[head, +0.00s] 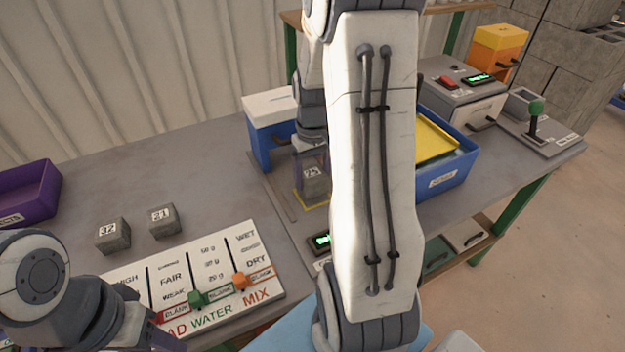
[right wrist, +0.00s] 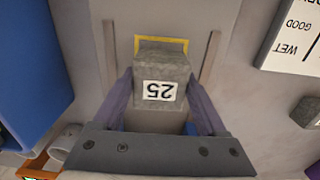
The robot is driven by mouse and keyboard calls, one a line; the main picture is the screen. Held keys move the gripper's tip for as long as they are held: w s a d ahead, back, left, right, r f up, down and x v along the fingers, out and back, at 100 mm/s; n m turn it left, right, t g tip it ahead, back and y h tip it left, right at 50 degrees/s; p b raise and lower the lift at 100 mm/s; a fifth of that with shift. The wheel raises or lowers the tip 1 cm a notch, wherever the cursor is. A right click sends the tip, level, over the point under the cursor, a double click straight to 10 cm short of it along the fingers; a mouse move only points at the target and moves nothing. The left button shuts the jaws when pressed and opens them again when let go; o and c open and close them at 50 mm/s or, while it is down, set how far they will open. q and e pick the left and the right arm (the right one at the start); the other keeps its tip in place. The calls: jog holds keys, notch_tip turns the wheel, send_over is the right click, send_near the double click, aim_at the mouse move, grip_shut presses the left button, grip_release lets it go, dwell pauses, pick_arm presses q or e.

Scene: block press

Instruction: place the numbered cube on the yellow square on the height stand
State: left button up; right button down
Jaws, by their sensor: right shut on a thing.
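A grey concrete cube numbered 25 (head: 312,182) is between the fingers of my right gripper (head: 311,165). In the right wrist view the cube (right wrist: 160,72) sits between the two purple fingers of the gripper (right wrist: 160,90), label facing the camera. The yellow square (head: 314,204) on the height stand (head: 280,198) shows around the cube's lower edge. In the right wrist view the yellow square's outline (right wrist: 162,40) shows along the cube's far side. I cannot tell whether the cube touches the stand.
Cubes 32 (head: 113,235) and 31 (head: 163,220) stand on the table left of the stand. A board with coloured sliders (head: 200,280) lies in front of them. A blue tray (head: 448,178) is to the right, a white-lidded blue box (head: 268,125) behind, a purple bin (head: 30,193) far left.

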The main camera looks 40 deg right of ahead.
jog(key=shift+f, duration=0.9)
